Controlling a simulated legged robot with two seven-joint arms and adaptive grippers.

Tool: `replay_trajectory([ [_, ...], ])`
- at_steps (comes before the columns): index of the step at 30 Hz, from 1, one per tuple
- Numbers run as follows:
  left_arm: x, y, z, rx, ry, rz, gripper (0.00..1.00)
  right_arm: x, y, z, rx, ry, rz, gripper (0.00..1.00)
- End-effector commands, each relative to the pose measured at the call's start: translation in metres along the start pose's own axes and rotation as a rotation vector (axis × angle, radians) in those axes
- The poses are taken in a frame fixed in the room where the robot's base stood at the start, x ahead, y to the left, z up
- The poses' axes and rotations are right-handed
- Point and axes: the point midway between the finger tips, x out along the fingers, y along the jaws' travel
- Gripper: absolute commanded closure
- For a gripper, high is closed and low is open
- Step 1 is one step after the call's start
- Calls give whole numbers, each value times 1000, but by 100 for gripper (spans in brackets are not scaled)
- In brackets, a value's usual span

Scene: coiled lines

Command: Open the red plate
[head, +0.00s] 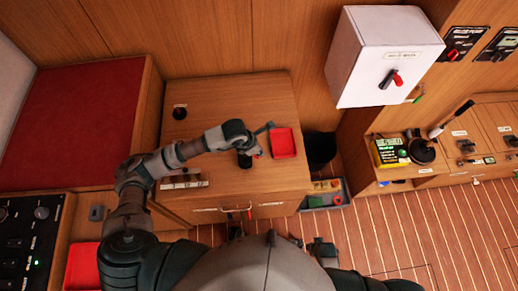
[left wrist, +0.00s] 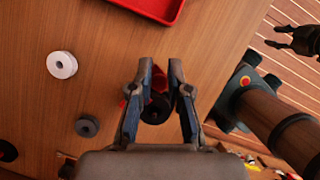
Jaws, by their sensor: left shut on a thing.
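My left gripper (left wrist: 158,70) is over the wooden cabinet top, with its fingers shut on a dark round knob (left wrist: 156,108). A small red piece shows beside the knob between the fingers; I cannot tell whether it is a plate. In the head view my left gripper (head: 262,140) hides most of the knob. A shallow red tray (head: 283,143) lies just right of the gripper, and its edge shows at the top of the left wrist view (left wrist: 150,8). My right gripper (left wrist: 292,42) is small and dark above the floor at the right; its opening is unclear.
The cabinet top (head: 235,95) also bears a black round piece (head: 180,112). A white disc (left wrist: 62,64) and a grey disc (left wrist: 87,126) show in the left wrist view. A white box (head: 385,60) with a red-handled switch is at the upper right. Striped floor (head: 380,235) lies at the front right.

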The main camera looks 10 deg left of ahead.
Motion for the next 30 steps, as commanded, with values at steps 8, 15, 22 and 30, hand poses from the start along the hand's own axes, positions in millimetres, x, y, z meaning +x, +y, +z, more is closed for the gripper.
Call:
replay_trajectory([
  [8,0,0,0,0,-1,0,100,0,0,-1,0,2,0,60],
  [15,0,0,0,0,-1,0,100,0,0,0,0,-1,0,60],
  [22,0,0,0,0,-1,0,56,1,0,2,0,-5,0,60],
  [30,-7,1,0,0,-2,1,56,0,-1,0,1,2,-1,60],
])
